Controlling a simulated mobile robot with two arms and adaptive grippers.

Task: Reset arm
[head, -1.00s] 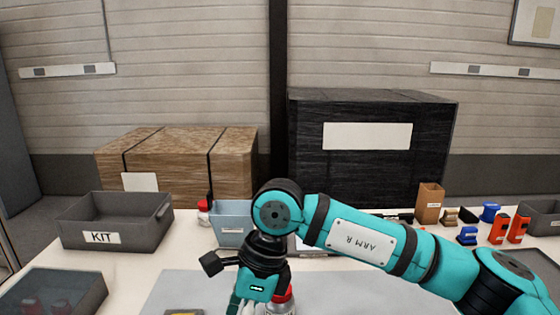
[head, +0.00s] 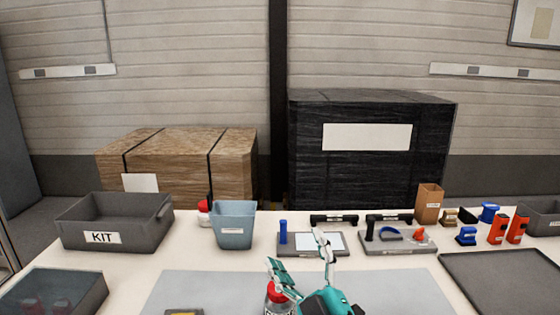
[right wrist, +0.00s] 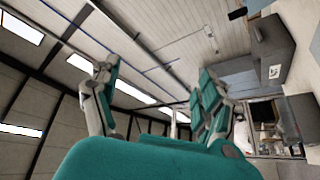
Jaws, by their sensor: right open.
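My right gripper (head: 298,252) is at the bottom middle of the head view, over the front of the table, with its fingers pointing up and away. It is open, with an empty gap between the two teal and grey fingers. It also shows open in the right wrist view (right wrist: 152,78), where the wall and ceiling lights fill the gap. A white bottle with a red cap (head: 277,292) stands by the left finger, partly hidden; I cannot tell whether they touch. My left gripper is not in view.
A grey KIT bin (head: 70,238) and a blue-grey bin (head: 233,227) stand at the left and middle back. Small trays (head: 400,248) with parts lie behind my gripper. A brown box (head: 428,205), several small blue and orange items and a dark tray (head: 500,280) are at right.

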